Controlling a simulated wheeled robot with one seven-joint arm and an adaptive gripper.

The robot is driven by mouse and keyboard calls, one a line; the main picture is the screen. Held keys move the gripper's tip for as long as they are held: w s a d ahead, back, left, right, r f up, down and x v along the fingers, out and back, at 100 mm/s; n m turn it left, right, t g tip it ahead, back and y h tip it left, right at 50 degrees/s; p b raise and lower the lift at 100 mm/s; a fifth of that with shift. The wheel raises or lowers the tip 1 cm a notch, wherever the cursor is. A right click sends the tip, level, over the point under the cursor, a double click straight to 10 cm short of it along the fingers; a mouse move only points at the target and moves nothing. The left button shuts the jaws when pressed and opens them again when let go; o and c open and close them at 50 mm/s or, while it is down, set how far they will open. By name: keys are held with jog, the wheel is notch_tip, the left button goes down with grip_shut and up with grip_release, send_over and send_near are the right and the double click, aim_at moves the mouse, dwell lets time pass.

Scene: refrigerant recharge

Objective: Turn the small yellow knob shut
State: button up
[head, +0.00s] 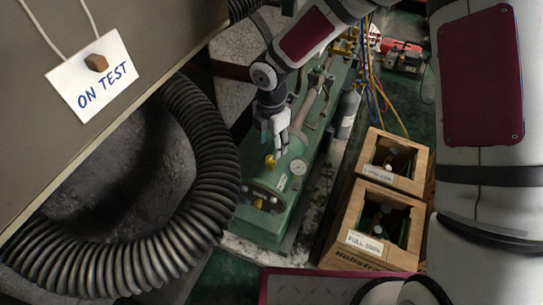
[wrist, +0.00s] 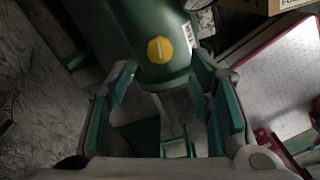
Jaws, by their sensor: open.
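A yellow knob (wrist: 160,49) with a pale line on its face sits on the green cylinder (wrist: 120,30) in the wrist view. My gripper (wrist: 165,68) is open, its two green-padded fingers apart on either side below the knob, not touching it there. In the head view, my gripper (head: 278,150) points down at the cylinder (head: 283,190), by a yellow knob (head: 270,161) on its upper side. Another yellow knob (head: 258,203) is on the cylinder's near end. I cannot tell from the head view whether the fingers touch the upper knob.
Two wooden crates (head: 410,217) with bottles stand further right. A ribbed black hose (head: 218,150) curves at the left, beside a panel with an "ON TEST" tag (head: 93,75). A grey bottle (head: 348,110) stands behind.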

aim_at(271, 159)
notch_tip(271, 159, down, 6)
jog(key=shift+f+b, duration=0.2)
jog(key=shift+b, duration=0.3)
grip_shut()
